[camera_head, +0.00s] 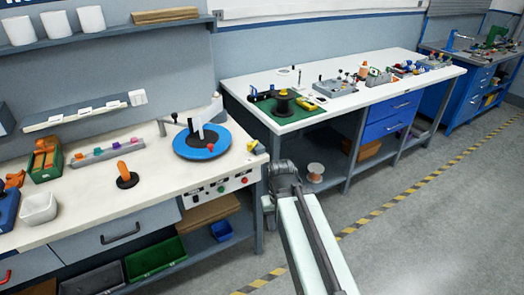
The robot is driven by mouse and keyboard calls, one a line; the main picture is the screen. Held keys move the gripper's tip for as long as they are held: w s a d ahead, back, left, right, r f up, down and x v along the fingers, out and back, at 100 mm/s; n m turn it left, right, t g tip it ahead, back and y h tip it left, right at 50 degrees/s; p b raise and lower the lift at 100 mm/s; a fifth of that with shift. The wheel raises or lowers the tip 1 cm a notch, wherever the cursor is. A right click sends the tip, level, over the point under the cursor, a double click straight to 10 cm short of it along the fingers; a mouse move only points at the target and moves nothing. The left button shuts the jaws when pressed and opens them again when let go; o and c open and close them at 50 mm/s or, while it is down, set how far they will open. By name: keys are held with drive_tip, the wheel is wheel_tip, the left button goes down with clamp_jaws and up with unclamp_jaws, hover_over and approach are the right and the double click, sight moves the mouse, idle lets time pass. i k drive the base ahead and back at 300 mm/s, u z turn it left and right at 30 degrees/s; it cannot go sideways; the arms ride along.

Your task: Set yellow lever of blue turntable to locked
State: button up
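The blue turntable (221,148) is a round disc on the right part of the near white bench, with a pale upright piece and dark parts standing on it. A small yellow lever (253,145) shows just right of the disc, near the bench's right end. Its exact setting is too small to read. My arm reaches up from the bottom of the picture. My gripper (268,205) seems to be at its far end, right of the bench corner, below and apart from the lever. Its fingers are too small to tell open from shut.
The bench (90,200) holds an orange-handled tool (123,172), a white bin (39,208) and a green crate (47,164). A control panel (222,188) is on its front. A second bench (330,110) stands behind. The floor at right is clear.

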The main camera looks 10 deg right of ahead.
sight(250, 146)
drive_tip(key=u, duration=0.15)
drive_tip(key=i, duration=0.85)
drive_tip(key=z, duration=0.05)
